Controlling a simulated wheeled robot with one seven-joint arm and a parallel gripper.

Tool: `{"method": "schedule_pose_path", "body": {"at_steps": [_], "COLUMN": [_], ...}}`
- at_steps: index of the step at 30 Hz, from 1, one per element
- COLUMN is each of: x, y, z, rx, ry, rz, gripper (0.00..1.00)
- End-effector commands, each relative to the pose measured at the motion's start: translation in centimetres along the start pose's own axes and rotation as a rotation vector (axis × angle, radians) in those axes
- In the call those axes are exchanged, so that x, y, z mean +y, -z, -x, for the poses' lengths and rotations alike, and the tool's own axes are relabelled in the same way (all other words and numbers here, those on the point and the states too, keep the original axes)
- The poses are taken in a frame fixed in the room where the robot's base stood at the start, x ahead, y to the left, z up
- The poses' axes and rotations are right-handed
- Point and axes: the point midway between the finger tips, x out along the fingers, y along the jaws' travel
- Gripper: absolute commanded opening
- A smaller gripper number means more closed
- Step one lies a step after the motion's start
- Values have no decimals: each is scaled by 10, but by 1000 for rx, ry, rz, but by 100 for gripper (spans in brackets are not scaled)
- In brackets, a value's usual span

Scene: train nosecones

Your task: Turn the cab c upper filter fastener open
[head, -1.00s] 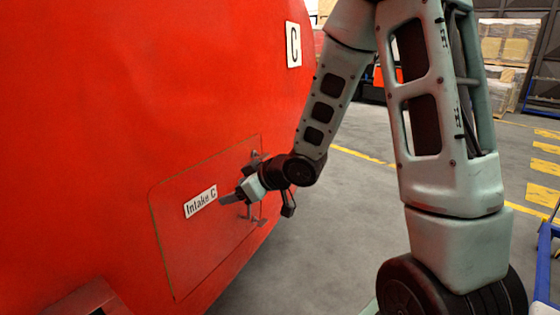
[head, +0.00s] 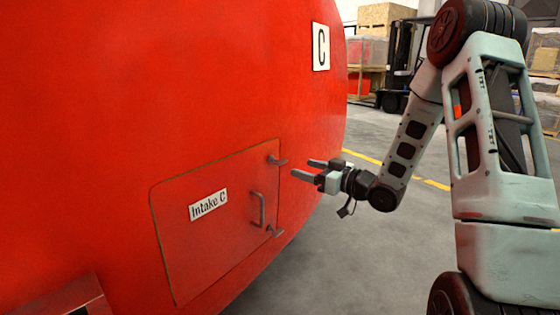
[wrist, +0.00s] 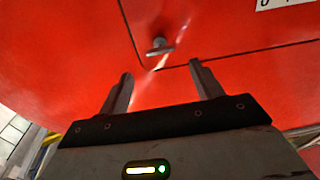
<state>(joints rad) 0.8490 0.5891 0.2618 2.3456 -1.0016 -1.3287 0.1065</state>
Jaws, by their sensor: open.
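The Intake C filter panel (head: 190,255) is flush in the red nosecone. Its upper fastener (head: 277,160) is a small dark metal tab at the upper right corner. It points roughly sideways, out past the panel's right edge. My gripper (head: 302,168) is open and empty, just right of the upper fastener and apart from it, fingers pointing at the nosecone. In the wrist view a fastener (wrist: 159,46) stands by a panel corner, ahead of and between the open fingers, not touching them. It looks like the upper one.
A grey handle (head: 258,209) and the lower fastener (head: 274,231) sit along the panel's right side, below the upper fastener. A forklift (head: 398,75) and stacked crates stand far behind. Open floor (head: 345,260) lies right of the nosecone.

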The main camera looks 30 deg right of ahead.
Motion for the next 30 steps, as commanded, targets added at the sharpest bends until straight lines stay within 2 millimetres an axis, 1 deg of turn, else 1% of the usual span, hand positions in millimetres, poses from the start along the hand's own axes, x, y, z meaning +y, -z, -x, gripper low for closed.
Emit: {"method": "schedule_pose_path", "body": {"at_steps": [1, 3, 9, 12, 15, 20, 28, 29, 30], "x": [-1, -1, -1, -1, -1, 0, 0, 0, 0], "y": [1, 1, 0, 0, 0, 0, 0, 0, 0], "z": [-12, -26, -65, -81, -91, -100, -101, -101, -101], "rx": [2, 1, 0, 0, 0, -1, -1, -1, -1], "ry": [4, 3, 2, 2, 1, 0, -1, -1, -1], "rz": [-1, -1, -1, -1, -1, 0, 0, 0, 0], "gripper": [65, 65, 65, 65, 65, 65, 65, 60, 49]}}
